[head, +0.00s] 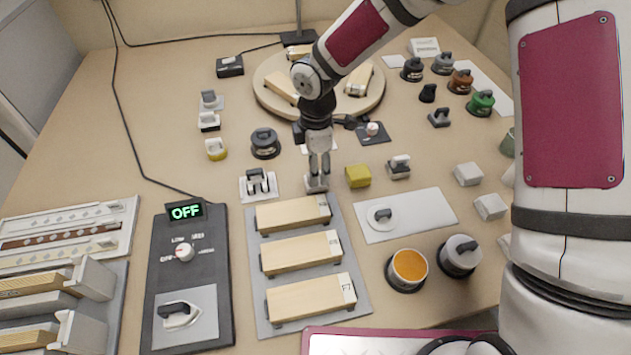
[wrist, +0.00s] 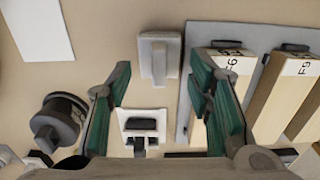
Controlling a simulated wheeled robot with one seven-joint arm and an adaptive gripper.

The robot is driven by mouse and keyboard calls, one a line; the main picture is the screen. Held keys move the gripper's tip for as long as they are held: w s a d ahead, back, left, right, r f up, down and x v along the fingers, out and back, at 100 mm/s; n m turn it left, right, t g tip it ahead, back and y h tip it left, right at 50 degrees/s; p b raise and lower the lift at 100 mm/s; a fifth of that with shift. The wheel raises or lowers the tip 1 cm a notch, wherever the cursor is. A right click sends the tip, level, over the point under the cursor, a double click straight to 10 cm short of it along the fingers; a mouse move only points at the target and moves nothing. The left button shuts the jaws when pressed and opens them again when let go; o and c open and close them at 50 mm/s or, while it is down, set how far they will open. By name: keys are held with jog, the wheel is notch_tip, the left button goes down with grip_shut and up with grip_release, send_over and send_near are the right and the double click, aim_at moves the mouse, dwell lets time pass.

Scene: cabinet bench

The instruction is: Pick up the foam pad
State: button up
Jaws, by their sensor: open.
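No label marks the foam pad, so I cannot tell for certain which object it is. A small pale grey block (wrist: 159,58) with a raised strip lies on the bench in the wrist view, ahead of and between my open fingers. It also shows in the head view (head: 317,186), just beneath my gripper (head: 319,170), beside the far edge of the tray of wooden blocks. My gripper (wrist: 158,78) points down with its green-padded fingers apart and nothing held. A yellow block (head: 358,176) lies to the right of the gripper in the head view.
The grey tray (head: 357,283) with labelled wooden blocks (head: 310,297) is close beside the fingers. A white switch plate (wrist: 142,122) and a dark round knob (wrist: 58,122) are nearby. A white board (head: 425,213), an orange-filled cup (head: 408,266) and a turntable (head: 270,103) surround the area.

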notch_tip(320, 180, down, 4)
jog(key=shift+a, duration=0.1)
jog(key=shift+c, duration=0.3)
jog(key=c, duration=0.6)
notch_tip(320, 180, up, 10)
jog(key=shift+r+p, duration=0.1)
jog(key=shift+p, duration=0.35)
jog(key=shift+o, duration=0.5)
jog(key=shift+c, duration=0.5)
